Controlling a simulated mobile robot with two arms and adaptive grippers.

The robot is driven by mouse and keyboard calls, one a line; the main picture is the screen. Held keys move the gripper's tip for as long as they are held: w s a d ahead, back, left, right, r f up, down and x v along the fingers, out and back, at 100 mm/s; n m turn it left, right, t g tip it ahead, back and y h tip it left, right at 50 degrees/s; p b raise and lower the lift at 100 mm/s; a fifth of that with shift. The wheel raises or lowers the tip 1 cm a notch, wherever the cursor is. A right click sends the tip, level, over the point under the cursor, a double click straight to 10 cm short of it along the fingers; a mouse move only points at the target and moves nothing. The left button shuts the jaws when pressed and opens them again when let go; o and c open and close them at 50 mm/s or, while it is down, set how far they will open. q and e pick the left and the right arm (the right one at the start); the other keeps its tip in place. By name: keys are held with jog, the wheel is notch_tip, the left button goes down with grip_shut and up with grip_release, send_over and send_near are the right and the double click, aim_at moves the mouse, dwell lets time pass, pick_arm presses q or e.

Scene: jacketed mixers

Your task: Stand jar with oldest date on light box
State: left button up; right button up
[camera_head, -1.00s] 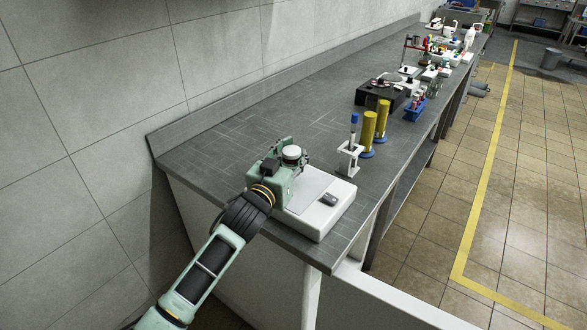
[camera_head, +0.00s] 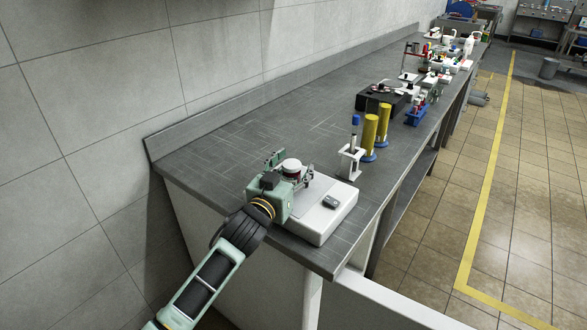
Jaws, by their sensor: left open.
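A small jar (camera_head: 292,168) with a white lid and dark contents stands upright, apparently on the back part of the white light box (camera_head: 334,213). Its base is hidden by my gripper, so the contact does not show. No date can be read on it. The light box is a low white slab with a small dark unit on top, near the close end of the bench. My left gripper (camera_head: 290,169) is open, with its fingers spread on either side of the jar. My right gripper is not in view.
The grey bench (camera_head: 235,150) runs away to the upper right. A white stand (camera_head: 350,162) with a blue-topped item and two yellow cylinders (camera_head: 370,131) are beyond the light box. A black box (camera_head: 371,99) and several small items stand farther along. Bare bench lies left of these.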

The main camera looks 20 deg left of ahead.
pick_arm(q)
jog(key=shift+r, duration=0.1)
jog(key=shift+s, duration=0.15)
jog(key=s+a, duration=0.1)
jog(key=s, duration=1)
jog(key=shift+s+a+b, duration=0.3)
jog(key=shift+a, duration=0.05)
